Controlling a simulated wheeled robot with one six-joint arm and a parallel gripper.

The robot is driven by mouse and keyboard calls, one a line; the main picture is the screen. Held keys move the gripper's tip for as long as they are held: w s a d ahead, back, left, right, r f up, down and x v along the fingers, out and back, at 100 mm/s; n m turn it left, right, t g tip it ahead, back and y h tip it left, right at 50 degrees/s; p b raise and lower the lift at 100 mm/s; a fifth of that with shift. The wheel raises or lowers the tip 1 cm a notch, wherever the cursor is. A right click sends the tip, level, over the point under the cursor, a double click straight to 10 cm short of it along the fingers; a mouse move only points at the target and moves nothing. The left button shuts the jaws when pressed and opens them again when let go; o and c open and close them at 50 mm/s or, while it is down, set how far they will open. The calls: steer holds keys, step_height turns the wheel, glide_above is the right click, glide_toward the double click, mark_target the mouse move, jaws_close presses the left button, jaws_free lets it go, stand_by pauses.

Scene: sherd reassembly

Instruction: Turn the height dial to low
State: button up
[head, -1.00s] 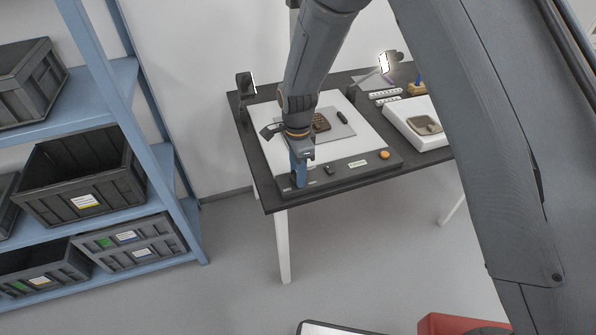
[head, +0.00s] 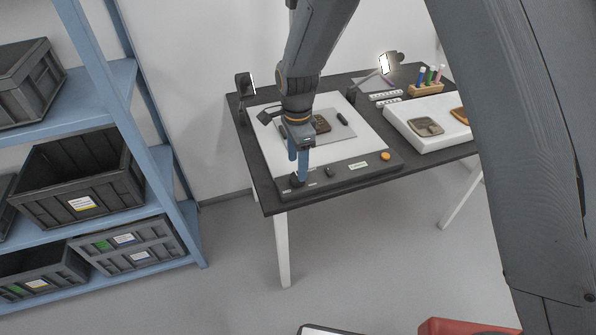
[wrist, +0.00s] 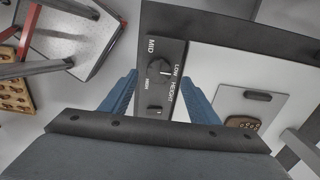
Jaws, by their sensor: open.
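The height dial (wrist: 160,70) is a dark round knob on the dark control strip. Labels MID, LOW, HIGH and HEIGHT are printed around it. A white mark on the knob lies on the side facing LOW in the wrist view. In the head view the dial (head: 297,181) sits at the strip's left end, just under my fingers. My gripper (head: 298,166) is open, with two blue fingers pointing down. In the wrist view my gripper (wrist: 160,92) has one finger on each side of the strip, apart from the knob.
A small switch (wrist: 155,110) is beside the dial. The strip also bears an orange button (head: 385,156). A grey mat with a brown sherd (head: 321,124) lies on the white board. A white tray (head: 395,122) stands to the right. A blue shelf (head: 160,170) stands left.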

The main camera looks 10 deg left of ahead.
steer(key=shift+r+b, duration=0.3)
steer(key=shift+r, duration=1.35)
steer(key=shift+d+r, duration=0.1)
steer(key=shift+d, duration=0.2)
steer(key=s+d+r+n, duration=0.2)
steer(key=d+r+n, duration=0.1)
steer(key=d, duration=0.6)
steer(key=s+d+r+n, duration=0.2)
steer(key=d+r+n, duration=0.1)
steer(key=d, duration=0.7)
steer(key=s+d+r+n+t, duration=0.1)
steer(key=s+d+n, duration=0.4)
steer(key=s+d, duration=0.6)
steer(key=shift+s+d+r+n, duration=0.3)
steer(key=shift+s+d+r, duration=0.15)
steer(key=shift+d, duration=0.45)
